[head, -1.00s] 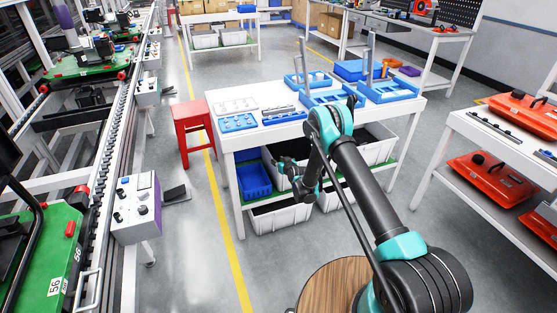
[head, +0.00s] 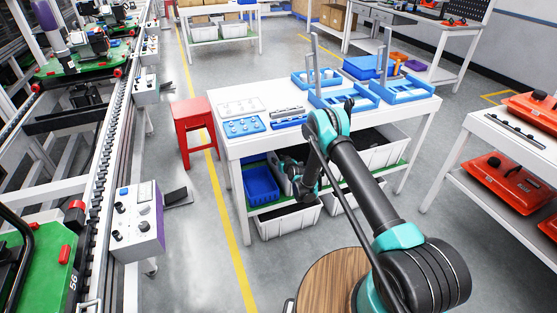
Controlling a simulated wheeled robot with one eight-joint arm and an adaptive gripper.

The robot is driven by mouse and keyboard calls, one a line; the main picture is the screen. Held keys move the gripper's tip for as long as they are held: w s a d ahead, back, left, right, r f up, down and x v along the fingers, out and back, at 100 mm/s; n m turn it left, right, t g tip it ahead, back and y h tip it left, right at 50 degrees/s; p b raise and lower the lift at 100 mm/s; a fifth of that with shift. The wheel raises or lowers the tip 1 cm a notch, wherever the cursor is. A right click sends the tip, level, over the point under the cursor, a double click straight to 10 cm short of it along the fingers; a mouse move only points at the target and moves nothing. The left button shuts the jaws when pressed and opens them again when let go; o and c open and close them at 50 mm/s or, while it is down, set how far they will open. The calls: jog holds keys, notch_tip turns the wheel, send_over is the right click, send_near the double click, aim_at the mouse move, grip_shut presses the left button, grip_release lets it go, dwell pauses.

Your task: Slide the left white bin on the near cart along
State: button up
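The near cart (head: 226,150) is a white table with a green-edged lower shelf. The left white bin (head: 288,223) stands low at the front, under the shelf level, its upper part partly covered by my arm's end. A second white bin (head: 343,199) is to its right, partly hidden by my arm. My gripper (head: 299,188) is dark and small, in front of the shelf and just above the left bin's rim in the picture. I cannot tell whether it touches the bin. Its fingers blend with the dark wrist, so their opening is unclear.
A blue bin (head: 261,184) sits on the shelf left of my gripper. A larger white bin (head: 378,152) is on the shelf at right. A red stool (head: 193,126) stands left of the cart. Open floor lies in front, and orange cases (head: 494,175) are on the right-hand cart.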

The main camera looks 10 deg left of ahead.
jog(key=shift+c, duration=0.6)
grip_shut()
jog(key=shift+s+d, duration=0.1)
jog(key=shift+s, duration=0.05)
